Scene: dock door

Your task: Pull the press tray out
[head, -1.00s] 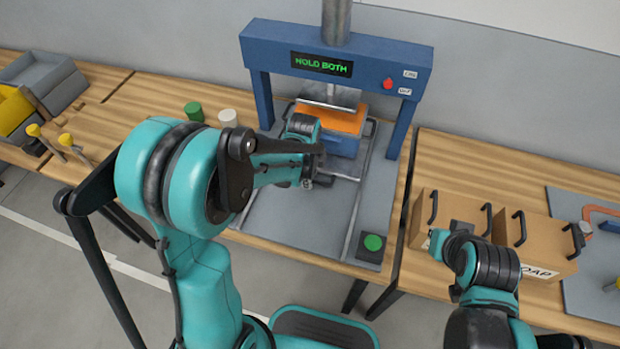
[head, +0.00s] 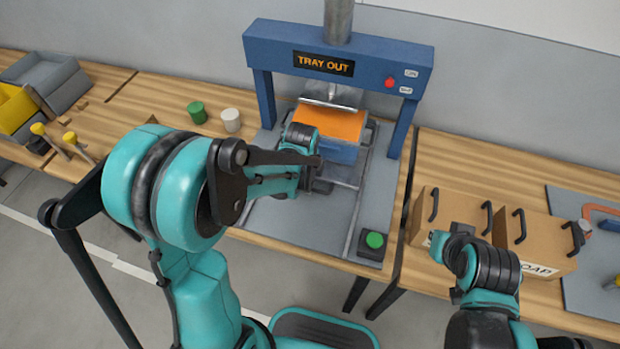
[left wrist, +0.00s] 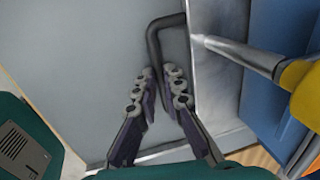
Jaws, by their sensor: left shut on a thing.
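The blue press (head: 258,85) stands on the middle table, and its display (head: 323,64) reads "TRAY OUT" in orange. Under its crossbar a blue block with an orange top (head: 335,121) sits over the silver tray (left wrist: 215,75), between metal rails. My left gripper (left wrist: 163,78) is shut on the tray's dark bent handle (left wrist: 166,21). In the head view my left arm hides most of the handle and the gripper (head: 318,186). My right gripper (head: 440,243) is low over the cardboard box at the right, and its fingers are not clear.
A green button box (head: 374,243) stands at the front right of the press plate. A green cup (head: 197,112) and a white cup (head: 230,120) stand left of the press. The cardboard box (head: 540,235) with black handles is at the right.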

